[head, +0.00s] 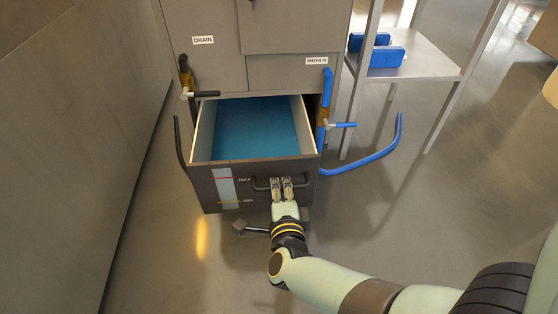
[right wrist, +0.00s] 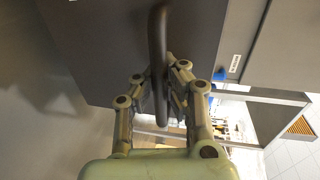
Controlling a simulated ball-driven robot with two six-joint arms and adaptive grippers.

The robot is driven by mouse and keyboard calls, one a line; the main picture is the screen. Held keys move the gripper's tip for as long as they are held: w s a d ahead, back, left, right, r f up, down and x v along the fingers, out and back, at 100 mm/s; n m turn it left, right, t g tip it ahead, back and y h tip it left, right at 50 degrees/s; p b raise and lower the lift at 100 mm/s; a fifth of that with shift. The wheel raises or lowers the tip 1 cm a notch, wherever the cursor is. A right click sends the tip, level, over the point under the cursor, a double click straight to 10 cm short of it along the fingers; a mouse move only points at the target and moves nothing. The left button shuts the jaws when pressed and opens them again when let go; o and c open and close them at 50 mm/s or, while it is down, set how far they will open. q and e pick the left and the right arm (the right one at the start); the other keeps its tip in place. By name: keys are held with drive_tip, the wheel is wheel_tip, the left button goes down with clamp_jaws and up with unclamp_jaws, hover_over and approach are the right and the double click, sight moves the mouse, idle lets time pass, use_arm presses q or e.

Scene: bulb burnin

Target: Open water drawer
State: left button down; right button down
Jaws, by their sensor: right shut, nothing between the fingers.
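The water drawer (head: 260,203) is pulled well out of the grey cabinet in the head view. Blue water (head: 255,128) covers its inside. Its front has a light gauge strip with a red MAX mark and a yellow lower mark. My right gripper (head: 281,184) is at the dark bar handle (head: 260,187) on the drawer front. In the right wrist view the handle (right wrist: 157,45) runs across between the finger pads (right wrist: 160,82), close to them. The fingers are shut; a firm hold on the bar does not show. My left gripper is out of view.
A black hose (head: 179,142) hangs left of the drawer below the DRAIN label. A blue hose (head: 372,158) curves on the right near the WATER IN label. A metal shelf (head: 425,63) with blue items stands at right.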

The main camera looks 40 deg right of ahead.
drive_tip(key=shift+s+a, duration=0.15)
drive_tip(key=shift+s, duration=0.05)
drive_tip(key=c, duration=1.3)
unclamp_jaws()
drive_tip(key=shift+c, duration=0.2)
